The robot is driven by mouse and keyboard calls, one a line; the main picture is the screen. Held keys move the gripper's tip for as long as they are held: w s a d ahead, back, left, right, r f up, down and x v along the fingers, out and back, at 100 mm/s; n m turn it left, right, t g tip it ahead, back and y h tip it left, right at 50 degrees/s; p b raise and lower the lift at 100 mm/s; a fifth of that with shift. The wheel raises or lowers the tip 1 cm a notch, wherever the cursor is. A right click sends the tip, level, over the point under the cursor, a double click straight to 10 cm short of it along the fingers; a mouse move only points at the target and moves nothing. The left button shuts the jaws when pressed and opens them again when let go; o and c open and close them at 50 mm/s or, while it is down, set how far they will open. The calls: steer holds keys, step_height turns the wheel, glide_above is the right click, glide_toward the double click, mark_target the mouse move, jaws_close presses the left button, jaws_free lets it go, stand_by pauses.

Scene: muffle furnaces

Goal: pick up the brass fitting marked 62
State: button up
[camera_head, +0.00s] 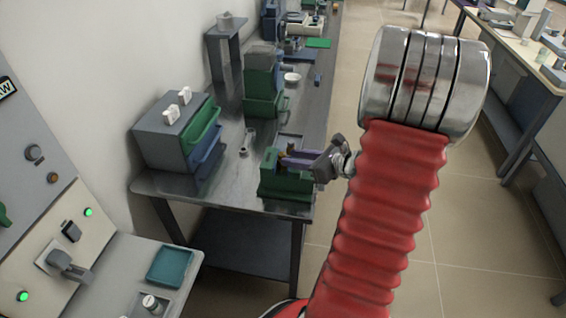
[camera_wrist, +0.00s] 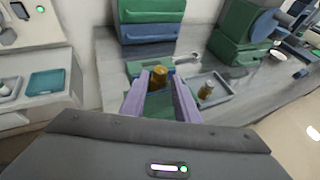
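A brass fitting (camera_wrist: 158,77) stands at the green holder box (camera_head: 290,187) on the metal bench; no number is readable on it. In the wrist view it shows between the tips of my gripper's two purple fingers (camera_wrist: 160,84). The fingers are apart, with a narrow gap visible beside the fitting, so contact is not evident. In the head view my gripper (camera_head: 300,159) reaches in from the right over the green box, and the fitting is mostly hidden there. A second brass-coloured piece with a pale top (camera_wrist: 206,91) lies to the right in a grey tray (camera_wrist: 222,84).
A grey cabinet with green and blue drawers (camera_head: 180,135) stands left of the green box. Green boxes (camera_head: 264,85) and a white dish (camera_head: 292,78) stand farther back. A teal tray (camera_head: 170,265) is on the front-left counter. The floor aisle on the right is clear.

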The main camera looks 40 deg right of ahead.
steer(key=shift+x, duration=1.1)
steer(key=shift+c, duration=0.7)
jaws_close()
